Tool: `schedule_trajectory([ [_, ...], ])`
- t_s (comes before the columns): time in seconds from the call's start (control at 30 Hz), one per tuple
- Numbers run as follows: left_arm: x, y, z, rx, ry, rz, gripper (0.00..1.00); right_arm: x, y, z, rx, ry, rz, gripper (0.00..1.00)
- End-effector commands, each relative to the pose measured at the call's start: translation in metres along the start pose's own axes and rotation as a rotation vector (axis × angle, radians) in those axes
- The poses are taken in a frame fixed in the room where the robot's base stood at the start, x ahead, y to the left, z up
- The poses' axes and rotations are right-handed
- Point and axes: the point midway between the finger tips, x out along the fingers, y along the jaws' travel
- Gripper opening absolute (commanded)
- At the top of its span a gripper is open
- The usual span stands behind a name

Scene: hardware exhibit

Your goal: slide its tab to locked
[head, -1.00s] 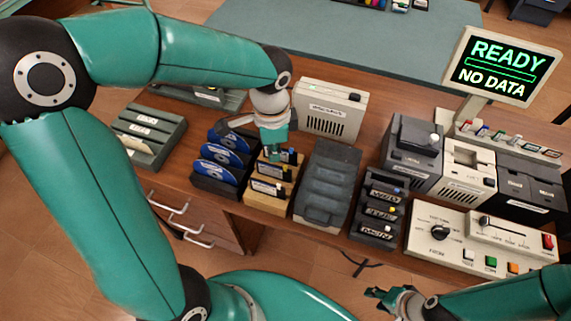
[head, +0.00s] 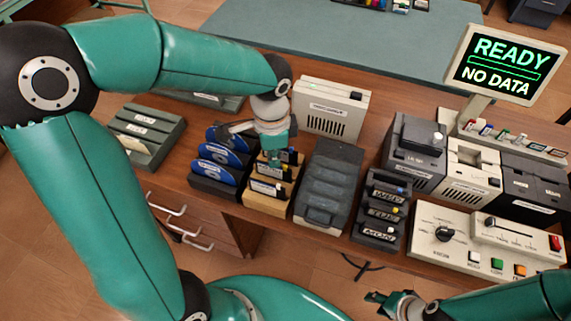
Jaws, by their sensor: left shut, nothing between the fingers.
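My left gripper (head: 273,160) points down over the wooden rack (head: 270,207), with its fingertips at the black cartridges standing in it. The cartridges carry pale labels and small coloured tabs; the front one (head: 268,189) shows clearly, the ones behind are partly covered by the gripper. The gripper is shut with nothing held. Which way any tab is set is too small to tell. My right gripper (head: 378,300) is at the bottom edge, away from the table, and its fingers look apart and empty.
Blue discs in a black rack (head: 217,176) stand just left of the wooden rack. A dark ribbed case (head: 326,185) stands just right, and a beige drive (head: 330,108) behind. A labelled black rack (head: 379,212) and a control panel (head: 485,240) are farther right. The screen (head: 500,67) reads READY, NO DATA.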

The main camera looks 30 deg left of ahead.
Motion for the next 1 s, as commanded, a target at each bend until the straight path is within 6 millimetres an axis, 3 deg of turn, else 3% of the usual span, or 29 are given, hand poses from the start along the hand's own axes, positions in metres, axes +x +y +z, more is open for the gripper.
schedule_trajectory([
  [1.0,0.0017,0.0046,-0.0086,0.001,0.0,0.0,0.0,0.0015,0.0005,0.0,0.0,0.0,0.0,0.4],
])
